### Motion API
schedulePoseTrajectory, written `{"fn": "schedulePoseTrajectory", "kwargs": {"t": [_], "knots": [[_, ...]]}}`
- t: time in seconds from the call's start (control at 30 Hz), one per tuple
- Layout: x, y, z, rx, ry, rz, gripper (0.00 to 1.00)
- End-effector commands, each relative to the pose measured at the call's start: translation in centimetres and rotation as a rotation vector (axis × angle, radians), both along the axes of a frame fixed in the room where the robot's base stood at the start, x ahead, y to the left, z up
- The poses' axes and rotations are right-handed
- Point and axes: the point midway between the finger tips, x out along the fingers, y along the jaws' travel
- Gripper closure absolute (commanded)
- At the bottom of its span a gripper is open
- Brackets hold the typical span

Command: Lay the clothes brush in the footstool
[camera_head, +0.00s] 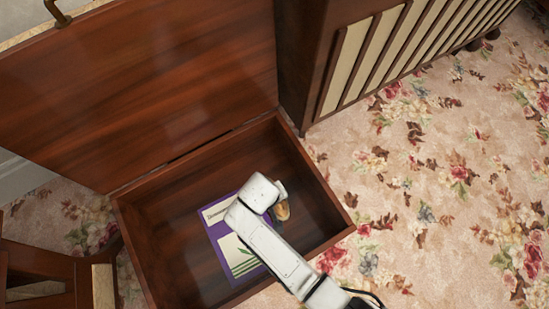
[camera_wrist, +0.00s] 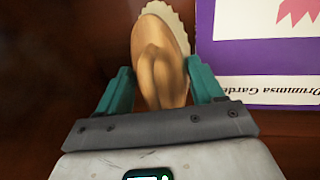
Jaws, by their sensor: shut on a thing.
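The footstool (camera_head: 325,199) is an open wooden box with its lid raised at the back left. My gripper (camera_wrist: 160,88) is shut on the clothes brush (camera_wrist: 161,50), a tan wooden brush with a pale bristle edge. In the head view the brush (camera_head: 282,206) shows just right of my wrist, over the inside of the box. My arm hides the gripper's fingers there. The wrist view shows the teal fingers on both sides of the brush, with dark wood behind it. I cannot tell whether the brush touches the box floor.
A purple and white book or packet (camera_head: 218,232) lies on the box floor, partly under my arm; it is beside the brush in the wrist view (camera_wrist: 262,60). The raised lid (camera_head: 150,80) stands at the back. A slatted wooden cabinet (camera_head: 350,60) is close behind on the right. Floral carpet (camera_head: 450,190) is clear at right.

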Motion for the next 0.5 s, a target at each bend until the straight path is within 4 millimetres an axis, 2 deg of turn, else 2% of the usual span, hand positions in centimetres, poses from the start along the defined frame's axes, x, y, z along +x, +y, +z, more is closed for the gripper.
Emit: {"fn": "schedulePoseTrajectory", "kwargs": {"t": [0.17, 0.2, 0.47, 0.5], "knots": [[-0.06, -0.03, 0.01, 0.000, 0.001, 0.000, 0.68], [-0.08, -0.04, -0.02, 0.000, 0.002, 0.000, 0.31], [-0.08, -0.04, 0.01, 0.000, 0.002, 0.000, 0.06], [-0.08, -0.04, 0.02, 0.000, 0.001, 0.000, 0.06]]}}
